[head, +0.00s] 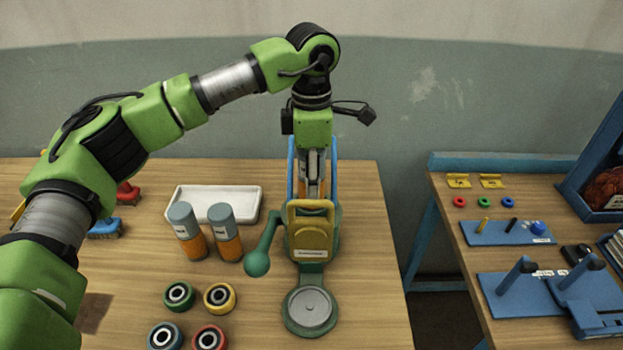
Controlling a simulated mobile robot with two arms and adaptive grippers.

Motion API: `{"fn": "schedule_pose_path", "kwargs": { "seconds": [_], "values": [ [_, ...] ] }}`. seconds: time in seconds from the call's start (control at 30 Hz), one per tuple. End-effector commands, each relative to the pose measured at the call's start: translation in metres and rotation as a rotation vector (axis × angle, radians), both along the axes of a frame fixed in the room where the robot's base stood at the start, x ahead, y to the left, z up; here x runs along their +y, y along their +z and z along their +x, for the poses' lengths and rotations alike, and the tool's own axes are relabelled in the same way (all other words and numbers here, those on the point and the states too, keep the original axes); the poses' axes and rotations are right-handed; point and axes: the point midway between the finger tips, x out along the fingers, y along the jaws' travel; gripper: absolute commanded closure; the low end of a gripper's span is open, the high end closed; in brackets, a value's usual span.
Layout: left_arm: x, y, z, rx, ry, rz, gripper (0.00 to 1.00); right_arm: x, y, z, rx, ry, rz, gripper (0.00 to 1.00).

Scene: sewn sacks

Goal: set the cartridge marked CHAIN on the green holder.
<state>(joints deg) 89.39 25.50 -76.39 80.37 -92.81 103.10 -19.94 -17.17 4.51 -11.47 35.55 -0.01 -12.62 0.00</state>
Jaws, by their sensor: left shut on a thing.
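My left gripper (314,158) points down at the middle of the table and is shut on a grey-and-orange thing that looks like a cartridge (314,189). It is mostly hidden by the fingers and the yellow body in front, and I cannot read any mark on it. Two similar cartridges with grey tops and orange lower parts, a left one (186,231) and a right one (225,232), stand on the table to the left; their labels are too small to read. A green holder (288,327) with a grey round plate stands at the front. My right gripper is not in view.
A yellow handled body (311,232) with a white label stands close in front of the gripper, a green lever (258,262) beside it. A blue frame (333,165) rises behind. A white tray (213,190) and several ringed spools (219,298) lie left. A second table (446,209) is right.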

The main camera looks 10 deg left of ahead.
Motion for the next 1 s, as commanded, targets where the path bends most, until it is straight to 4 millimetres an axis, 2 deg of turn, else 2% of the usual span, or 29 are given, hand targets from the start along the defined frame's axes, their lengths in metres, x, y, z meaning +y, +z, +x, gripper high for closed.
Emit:
{"fn": "schedule_pose_path", "kwargs": {
  "seconds": [0.73, 0.77, 1.0],
  "values": [
    [0.0, -0.012, 0.0, -0.002, 0.0, 0.0, 0.95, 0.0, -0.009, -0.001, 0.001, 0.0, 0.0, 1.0],
    [0.0, -0.011, 0.0, -0.002, 0.0, 0.0, 0.58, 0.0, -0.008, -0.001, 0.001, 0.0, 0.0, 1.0],
    [0.0, -0.011, 0.0, -0.001, 0.0, -0.001, 0.58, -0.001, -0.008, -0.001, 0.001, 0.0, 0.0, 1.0]
  ]
}}
